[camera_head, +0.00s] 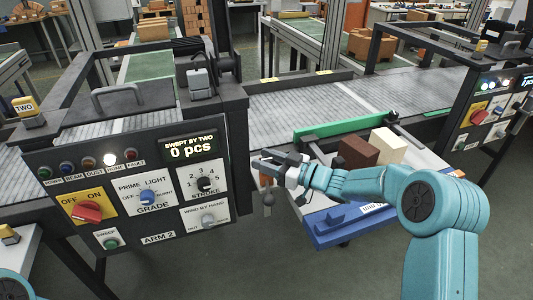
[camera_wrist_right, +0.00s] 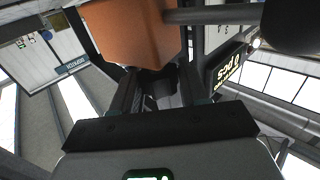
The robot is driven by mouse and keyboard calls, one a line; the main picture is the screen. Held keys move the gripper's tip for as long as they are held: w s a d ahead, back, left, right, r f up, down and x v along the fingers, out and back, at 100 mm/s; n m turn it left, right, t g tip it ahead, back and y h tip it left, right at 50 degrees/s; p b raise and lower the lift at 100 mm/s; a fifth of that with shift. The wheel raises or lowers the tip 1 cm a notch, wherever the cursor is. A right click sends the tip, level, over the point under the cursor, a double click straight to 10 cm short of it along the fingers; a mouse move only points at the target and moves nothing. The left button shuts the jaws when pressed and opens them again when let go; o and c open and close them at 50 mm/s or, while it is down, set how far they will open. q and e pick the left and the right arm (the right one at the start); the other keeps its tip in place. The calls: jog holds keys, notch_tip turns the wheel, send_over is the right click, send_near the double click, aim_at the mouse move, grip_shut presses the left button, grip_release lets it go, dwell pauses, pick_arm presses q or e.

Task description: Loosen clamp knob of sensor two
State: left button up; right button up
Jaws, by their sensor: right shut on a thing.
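My right gripper (camera_head: 272,168) is beside the right edge of the ARM 2 control panel (camera_head: 130,200). In the right wrist view its fingers (camera_wrist_right: 158,88) are shut on a small dark knob (camera_wrist_right: 160,82). An orange-brown block-like body (camera_wrist_right: 145,30) lies just beyond the knob. In the head view only a little orange shows at the gripper, and the knob is hidden by the fingers. A yellow TWO tag (camera_head: 25,105) stands at the panel's upper left. My left gripper is not in view.
The panel carries a red switch (camera_head: 88,212), blue and black dials, and a display reading 0 pcs (camera_head: 190,148). A roller conveyor (camera_head: 330,98) runs behind.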

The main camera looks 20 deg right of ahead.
aim_at(267, 159)
jog(key=shift+r, duration=0.1)
jog(key=o, duration=1)
jog(key=shift+c, duration=0.2)
notch_tip(267, 159, up, 20)
jog(key=p, duration=0.3)
